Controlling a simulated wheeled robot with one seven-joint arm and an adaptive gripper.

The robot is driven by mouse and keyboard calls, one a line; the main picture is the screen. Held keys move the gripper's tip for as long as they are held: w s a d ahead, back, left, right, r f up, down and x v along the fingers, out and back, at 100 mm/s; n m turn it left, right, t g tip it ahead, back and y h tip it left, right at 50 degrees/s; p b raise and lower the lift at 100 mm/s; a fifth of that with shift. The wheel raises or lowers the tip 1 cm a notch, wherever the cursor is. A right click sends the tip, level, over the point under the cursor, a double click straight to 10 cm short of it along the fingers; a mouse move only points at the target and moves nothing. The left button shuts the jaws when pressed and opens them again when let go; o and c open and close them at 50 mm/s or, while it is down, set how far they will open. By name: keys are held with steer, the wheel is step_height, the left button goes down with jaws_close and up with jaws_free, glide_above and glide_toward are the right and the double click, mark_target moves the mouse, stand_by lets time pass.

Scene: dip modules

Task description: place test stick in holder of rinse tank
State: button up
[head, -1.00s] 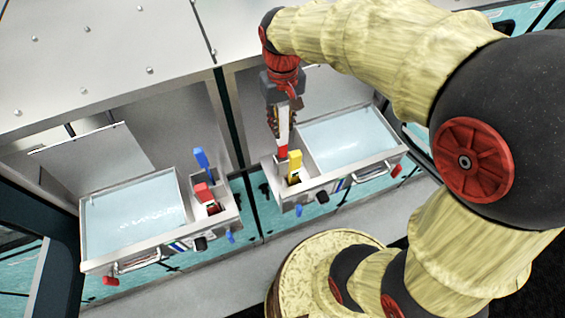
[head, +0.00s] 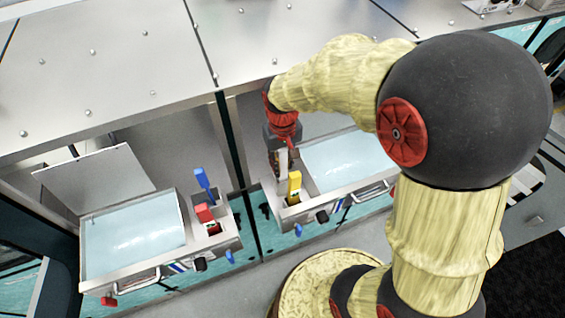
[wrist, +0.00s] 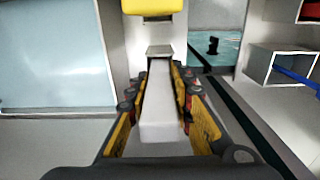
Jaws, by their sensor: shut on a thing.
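My gripper (head: 281,163) points down over the left end of the right-hand tank (head: 345,158), behind a yellow-handled stick (head: 294,185) in that tank's side holder. In the wrist view my gripper (wrist: 161,80) is shut on a white test stick (wrist: 161,108), with a finger on each side. The held stick lines up with a small grey opening (wrist: 159,50) just short of the yellow handle (wrist: 153,6). I cannot tell whether its lower end is inside the holder.
A left-hand tank (head: 135,235) has a side holder with a blue-handled stick (head: 203,182) and a red-handled stick (head: 206,214). Its lid (head: 95,180) stands raised. A metal panel (head: 120,75) lies above both bays. A dark divider (head: 232,140) separates them.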

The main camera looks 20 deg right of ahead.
steer(key=shift+f, duration=0.2)
steer(key=o, duration=1)
step_height(320, 180, up, 11)
steer(key=shift+r+b, duration=0.1)
steer(key=shift+b, duration=0.25)
steer(key=shift+r, duration=0.65)
steer(key=s+r+t, duration=0.2)
steer(key=s, duration=0.2)
steer(key=s+r+t, duration=0.1)
steer(key=s+r, duration=0.1)
steer(key=s, duration=0.3)
steer(key=s+r+t, duration=0.2)
steer(key=s, duration=0.3)
steer(key=shift+r+t, duration=0.2)
steer(key=shift+t, duration=0.1)
